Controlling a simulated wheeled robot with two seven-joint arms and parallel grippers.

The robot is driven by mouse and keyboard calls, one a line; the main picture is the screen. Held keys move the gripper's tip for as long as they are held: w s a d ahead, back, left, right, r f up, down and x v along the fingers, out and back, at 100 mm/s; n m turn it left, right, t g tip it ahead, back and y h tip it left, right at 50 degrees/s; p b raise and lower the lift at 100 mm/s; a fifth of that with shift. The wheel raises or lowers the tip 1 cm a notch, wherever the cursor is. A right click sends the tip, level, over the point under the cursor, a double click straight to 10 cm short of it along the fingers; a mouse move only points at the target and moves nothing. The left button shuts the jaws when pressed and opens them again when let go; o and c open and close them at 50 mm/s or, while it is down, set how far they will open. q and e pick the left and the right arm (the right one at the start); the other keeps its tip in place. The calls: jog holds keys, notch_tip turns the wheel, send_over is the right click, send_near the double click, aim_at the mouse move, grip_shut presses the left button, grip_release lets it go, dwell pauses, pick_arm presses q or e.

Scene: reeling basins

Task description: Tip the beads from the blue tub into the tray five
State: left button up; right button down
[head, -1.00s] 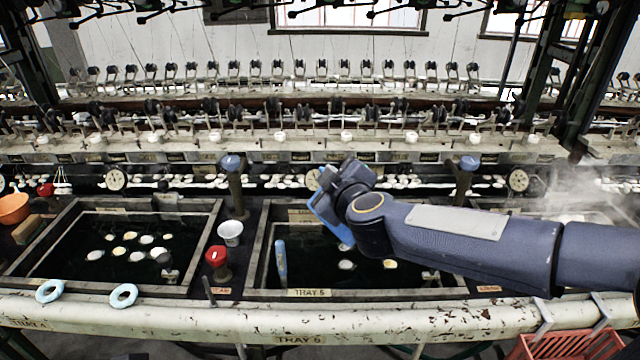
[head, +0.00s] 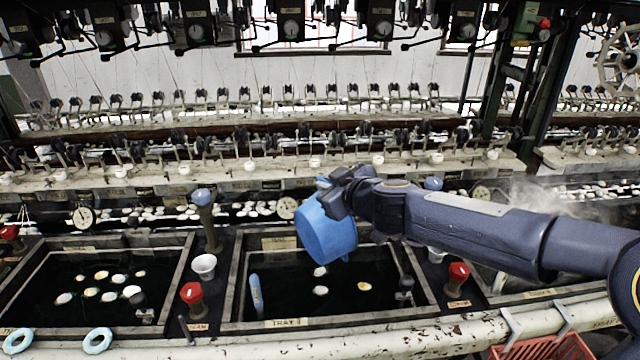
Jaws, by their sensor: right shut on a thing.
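The blue tub (head: 326,232) hangs over the back middle of tray five (head: 345,319), a dark, water-filled basin with a label on its front rim. The tub is tilted. Its inside is turned from view, and I see no beads. My right gripper (head: 334,194) is shut on the tub near its upper edge. Several pale lumps float in tray five below and beside the tub. My left gripper is not in view.
A blue handle (head: 256,294) stands at tray five's left side. A white cup (head: 204,266) and a red knob (head: 191,293) stand left of it, another red knob (head: 459,273) right. Blue rings (head: 98,340) lie on the front ledge. A red basket (head: 541,348) hangs front right.

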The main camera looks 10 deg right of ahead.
jog(key=w+d+m+g+y+p, duration=0.1)
jog(key=w+d+m+p, duration=0.3)
jog(key=d, duration=0.5)
jog(key=shift+w+r+y+p, duration=0.3)
jog(key=shift+w+y+p, duration=0.2)
jog(key=shift+w+p, duration=0.4)
jog(key=shift+s+d, duration=0.1)
jog(key=shift+s, duration=0.05)
dwell(0.8)
